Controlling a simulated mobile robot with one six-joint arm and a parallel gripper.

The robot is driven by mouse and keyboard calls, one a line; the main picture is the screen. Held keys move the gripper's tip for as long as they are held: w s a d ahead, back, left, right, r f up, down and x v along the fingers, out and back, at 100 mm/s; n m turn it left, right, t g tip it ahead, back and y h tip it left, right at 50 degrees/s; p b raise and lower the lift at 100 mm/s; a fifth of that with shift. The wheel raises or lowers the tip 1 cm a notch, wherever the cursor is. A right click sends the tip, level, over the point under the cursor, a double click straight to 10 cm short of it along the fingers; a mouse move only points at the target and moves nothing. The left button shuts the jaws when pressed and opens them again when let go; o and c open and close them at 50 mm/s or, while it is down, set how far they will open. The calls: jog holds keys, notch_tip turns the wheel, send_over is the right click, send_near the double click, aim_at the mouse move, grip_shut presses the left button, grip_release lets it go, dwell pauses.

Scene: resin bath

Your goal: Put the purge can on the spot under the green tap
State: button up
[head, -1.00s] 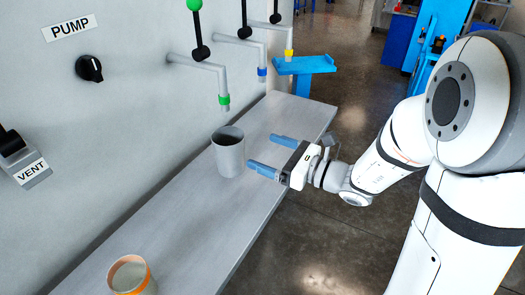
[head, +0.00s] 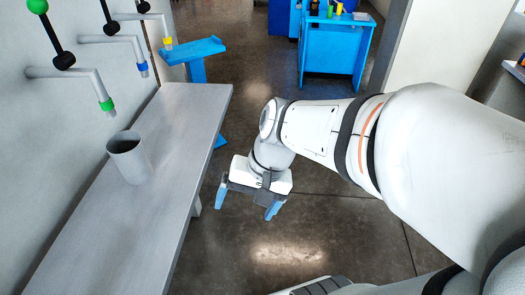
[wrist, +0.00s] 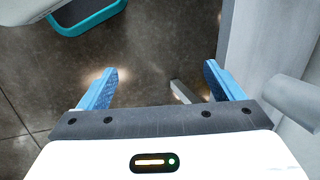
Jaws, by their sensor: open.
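The purge can, a plain grey open-topped can (head: 130,160), stands upright on the grey bench. It is below the green-tipped tap (head: 107,104), roughly in line with its outlet. The spot beneath the can is hidden. My gripper (head: 247,203) is open and empty, off to the right of the bench over the floor, well apart from the can. A grey rounded shape at that view's right edge may be the can; I cannot tell.
Taps with blue (head: 143,68) and yellow (head: 168,43) tips stick out farther along the wall. The bench (head: 190,120) is bare beyond the can. A blue stand (head: 193,50) is past its far end, and a blue table (head: 335,45) is farther back.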

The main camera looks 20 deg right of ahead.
jog(key=d+r+n+t+h, duration=0.2)
jog(key=d+n+h, duration=0.1)
jog(key=d, duration=0.4)
jog(key=shift+w+n+h, duration=0.3)
jog(key=shift+w+h, duration=0.05)
jog(key=shift+h, duration=0.15)
jog(key=shift+c, duration=0.2)
